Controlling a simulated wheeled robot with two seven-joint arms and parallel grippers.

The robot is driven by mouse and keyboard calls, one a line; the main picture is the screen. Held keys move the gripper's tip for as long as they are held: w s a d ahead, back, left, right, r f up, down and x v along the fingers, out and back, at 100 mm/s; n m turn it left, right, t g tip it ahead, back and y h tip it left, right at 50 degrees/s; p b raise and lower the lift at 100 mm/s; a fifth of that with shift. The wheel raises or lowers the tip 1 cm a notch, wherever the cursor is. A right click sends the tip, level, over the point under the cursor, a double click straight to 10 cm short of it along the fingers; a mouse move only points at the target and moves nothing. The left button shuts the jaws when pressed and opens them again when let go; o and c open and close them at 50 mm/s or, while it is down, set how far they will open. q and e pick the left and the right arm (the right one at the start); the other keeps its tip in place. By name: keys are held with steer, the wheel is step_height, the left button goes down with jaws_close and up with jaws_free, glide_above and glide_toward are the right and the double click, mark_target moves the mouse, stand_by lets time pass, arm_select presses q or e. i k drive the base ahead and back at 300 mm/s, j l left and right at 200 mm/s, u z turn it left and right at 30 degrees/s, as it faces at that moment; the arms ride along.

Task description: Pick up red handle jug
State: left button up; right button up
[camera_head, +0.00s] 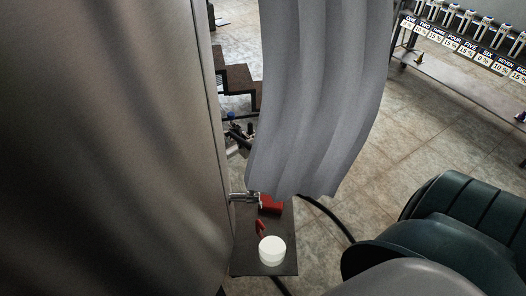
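A short white round container (271,250) stands upright on a small dark platform (246,268) low in the middle of the head view. A small red piece (260,228) rises just behind it; I cannot tell whether it is the jug's handle or joined to the white container. A larger red part (270,205) sits farther back beside a metal fitting (243,197) at the tank's side, partly covered by a grey hanging sheet. No other jug with a red handle shows clearly. Neither of my grippers shows in this view.
A large brushed-metal tank (110,150) fills the left side. The grey folded sheet (318,95) hangs in the centre. Dark green rounded shapes (465,215) crowd the lower right. A rack with numbered labels (470,40) stands at the back right. Tiled floor (400,140) is clear between.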

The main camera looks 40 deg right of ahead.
mark_target(273, 241)
steer(key=l+u, duration=0.1)
steer(key=l, duration=0.7)
steer(key=k+l+u, duration=0.1)
steer(key=l, duration=0.75)
steer(key=k+l, duration=0.1)
steer(key=l, duration=0.7)
steer(key=i+l+u, duration=0.1)
steer(key=l+u, duration=0.3)
steer(key=l, duration=0.15)
steer(key=l+u, duration=0.35)
steer(key=l, duration=0.15)
steer(key=l+u, duration=0.4)
steer(key=l, duration=0.15)
steer(key=k+l+u, duration=0.15)
steer(key=l+u, duration=0.2)
steer(key=l, duration=0.15)
steer(key=l+u, duration=0.3)
steer(key=l, duration=0.25)
steer(key=i+l+u, duration=0.1)
steer(key=l+u, duration=0.25)
steer(key=l, duration=0.2)
